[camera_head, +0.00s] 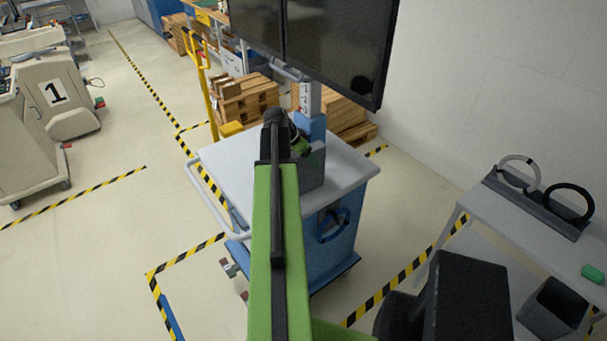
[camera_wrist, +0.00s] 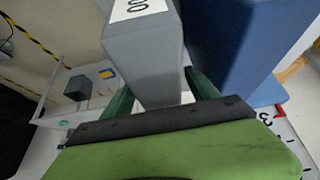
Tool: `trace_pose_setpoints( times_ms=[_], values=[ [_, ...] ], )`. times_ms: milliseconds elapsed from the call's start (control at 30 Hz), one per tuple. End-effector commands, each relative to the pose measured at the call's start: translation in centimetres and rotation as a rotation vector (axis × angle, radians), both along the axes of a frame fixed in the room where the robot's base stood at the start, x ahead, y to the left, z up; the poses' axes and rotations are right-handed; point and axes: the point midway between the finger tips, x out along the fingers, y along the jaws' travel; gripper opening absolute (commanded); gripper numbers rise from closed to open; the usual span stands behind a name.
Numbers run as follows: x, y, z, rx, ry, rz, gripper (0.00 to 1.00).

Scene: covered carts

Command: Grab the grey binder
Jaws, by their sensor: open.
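The grey binder (camera_wrist: 150,58), with a white label at its top, fills the middle of the wrist view. My gripper (camera_wrist: 162,92) is open, with one dark green finger on each side of the binder's lower end. I cannot tell whether the fingers touch it. In the head view, a grey upright block (camera_head: 313,172) stands on the cart's top beside my gripper (camera_head: 299,146) and looks like the same binder. My arm hides part of it.
A blue upright block (camera_wrist: 230,45) stands close on the binder's right. The cart (camera_head: 232,160) carries large dark monitors (camera_head: 335,45) above its rear edge.

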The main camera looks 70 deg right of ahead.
Motion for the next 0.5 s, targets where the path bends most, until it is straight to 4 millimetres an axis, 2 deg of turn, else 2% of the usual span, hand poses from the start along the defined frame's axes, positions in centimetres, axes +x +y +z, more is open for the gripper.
trace_pose_setpoints(
  times_ms=[500],
  values=[
    [0.02,0.01,-0.49,0.000,0.000,0.000,0.69]
  ],
)
